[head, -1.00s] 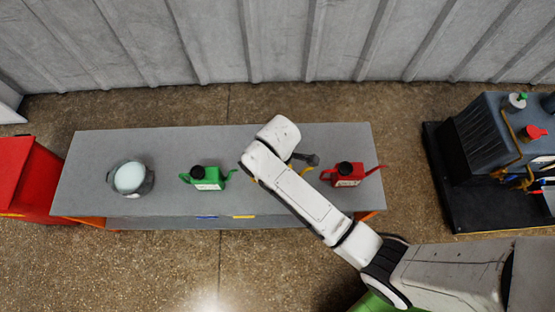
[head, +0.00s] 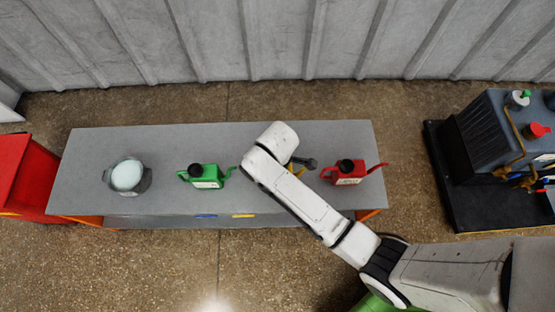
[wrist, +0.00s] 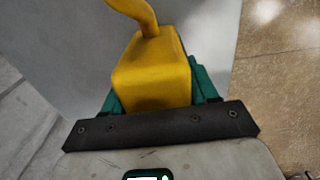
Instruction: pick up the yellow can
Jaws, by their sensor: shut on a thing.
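The yellow can (wrist: 152,72) fills the middle of the wrist view, its curved spout pointing up and out of the frame. My gripper (wrist: 155,88) is shut on it, with a teal finger on either side of its body. I cannot tell whether the can touches the bench top.
A red can (head: 345,176) stands right of my arm, and a green can (head: 206,176) stands to the left. A round container with a pale top (head: 127,176) is near the bench's left end. A dark machine (head: 490,140) stands at the right, a red cabinet (head: 25,175) at the left.

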